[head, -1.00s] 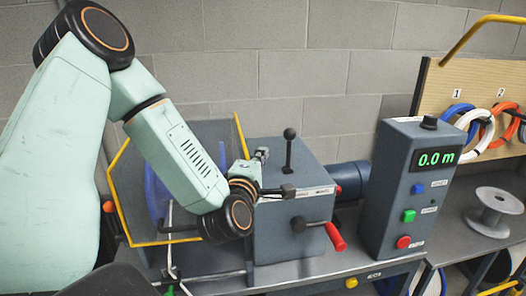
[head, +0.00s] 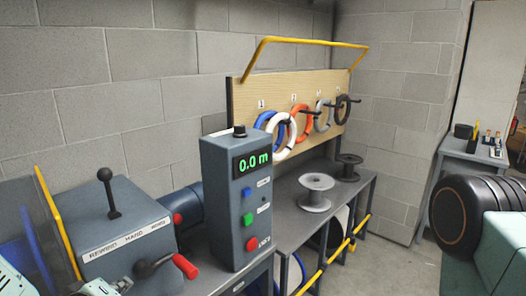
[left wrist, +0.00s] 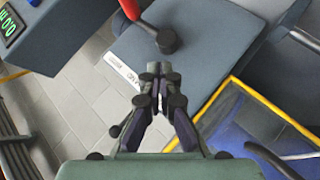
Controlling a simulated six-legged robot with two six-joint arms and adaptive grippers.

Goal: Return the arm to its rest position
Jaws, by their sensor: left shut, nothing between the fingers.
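My left gripper (head: 124,284) shows at the bottom left of the head view, partly cut off, in front of the grey rewind box. In the left wrist view its fingers (left wrist: 160,70) are together with nothing between them. The grey box (head: 125,250) has an upright black lever (head: 110,195) and a crank with a red handle (head: 186,266). In the left wrist view the red handle (left wrist: 130,9) is beyond the fingertips. Part of my right arm shows at the right edge of the head view; its gripper is out of the picture.
The control box (head: 230,205) reads 0.0 m beside the rewind box. A pegboard (head: 290,85) holds coloured coils. Two spools (head: 316,188) stand on the grey bench. A yellow frame (left wrist: 275,115) is near my left gripper.

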